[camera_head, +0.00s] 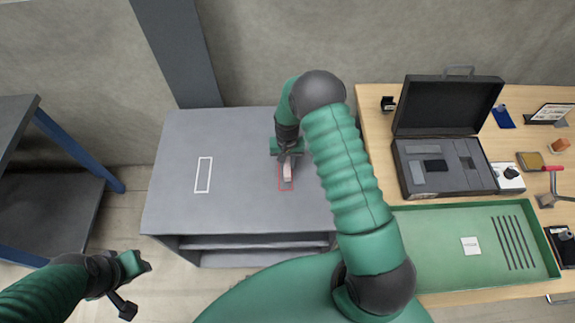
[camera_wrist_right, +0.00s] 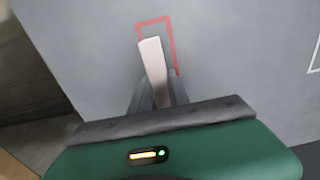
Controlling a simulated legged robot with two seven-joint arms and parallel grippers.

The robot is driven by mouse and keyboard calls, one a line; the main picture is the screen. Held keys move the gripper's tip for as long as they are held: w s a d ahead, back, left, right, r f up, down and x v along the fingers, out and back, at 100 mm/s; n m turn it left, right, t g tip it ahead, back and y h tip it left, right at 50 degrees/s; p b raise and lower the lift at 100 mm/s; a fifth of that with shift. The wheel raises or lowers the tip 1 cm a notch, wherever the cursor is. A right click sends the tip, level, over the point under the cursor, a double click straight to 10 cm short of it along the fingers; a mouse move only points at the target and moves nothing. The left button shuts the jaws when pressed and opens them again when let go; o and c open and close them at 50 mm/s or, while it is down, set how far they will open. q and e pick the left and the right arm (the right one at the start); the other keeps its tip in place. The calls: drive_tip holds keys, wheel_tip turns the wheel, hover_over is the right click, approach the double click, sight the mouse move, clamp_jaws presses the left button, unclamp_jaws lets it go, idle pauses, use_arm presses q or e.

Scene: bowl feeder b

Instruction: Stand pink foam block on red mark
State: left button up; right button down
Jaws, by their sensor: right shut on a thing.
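The pink foam block (camera_head: 287,172) is a pale pink, narrow piece. It also shows in the right wrist view (camera_wrist_right: 153,60). My right gripper (camera_head: 289,157) is shut on it, with one finger on each side. The red mark (camera_head: 280,184) is a thin rectangular outline on the grey table top; it also shows in the right wrist view (camera_wrist_right: 171,40). The block overlaps the outline in both views and hides part of it. I cannot tell whether it touches the surface. My left gripper (camera_head: 133,284) is at the lower left, away from the table; its jaw state is unclear.
A white outlined rectangle (camera_head: 203,175) lies left on the grey table (camera_head: 240,140), whose top is otherwise clear. On the right, a wooden table (camera_head: 375,120) holds an open black case (camera_head: 440,165), a green tray (camera_head: 430,225) and small tools. A dark shelf (camera_head: 50,215) stands left.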

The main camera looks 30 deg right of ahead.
drive_tip(key=shift+s+a+f, duration=0.15)
drive_tip(key=shift+s+f, duration=0.05)
drive_tip(key=shift+f, duration=0.6)
drive_tip(key=shift+a+f, duration=0.25)
drive_tip(key=shift+w+a, duration=0.15)
drive_tip(key=shift+a, duration=0.25)
drive_tip(key=shift+d+f, duration=0.1)
drive_tip(key=shift+f, duration=0.1)
drive_tip(key=c, duration=1.5)
unclamp_jaws()
drive_tip(key=shift+d+r, duration=0.1)
drive_tip(key=shift+d, duration=0.05)
drive_tip(key=shift+o, duration=1.2)
drive_tip(key=shift+d, duration=0.25)
use_arm(q)
drive_tip(key=shift+s+a+f, duration=0.1)
drive_tip(key=shift+s+a, duration=0.05)
drive_tip(key=shift+a, duration=0.4)
drive_tip(key=shift+a, duration=0.2)
use_arm(e)
drive_tip(key=shift+a, duration=0.3)
